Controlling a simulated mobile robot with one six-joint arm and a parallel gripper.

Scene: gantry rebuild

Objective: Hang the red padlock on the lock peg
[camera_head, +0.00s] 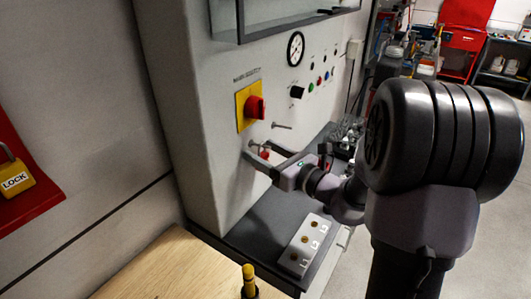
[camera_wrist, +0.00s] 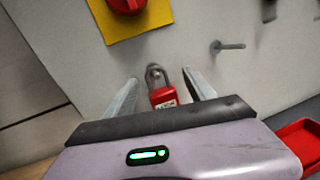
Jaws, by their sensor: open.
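The red padlock (camera_wrist: 163,97) is in the wrist view at the panel face, upright, its metal shackle (camera_wrist: 157,74) at the top. My gripper (camera_wrist: 159,78) is open, one finger on each side of the padlock. What bears the shackle is too small to tell. A bare metal peg (camera_wrist: 228,46) sticks out of the panel to the right of and above the padlock. In the head view the padlock (camera_head: 265,154) is a small red spot between my gripper's fingers (camera_head: 261,160), and the bare peg (camera_head: 282,126) is above it.
A red rotary switch on a yellow plate (camera_head: 249,106) is above the padlock. A gauge (camera_head: 295,48) and buttons are higher up. A terminal block (camera_head: 305,246) lies below my arm. A red tray (camera_wrist: 300,143) is at the wrist view's right. A wooden top (camera_head: 170,268) is in front.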

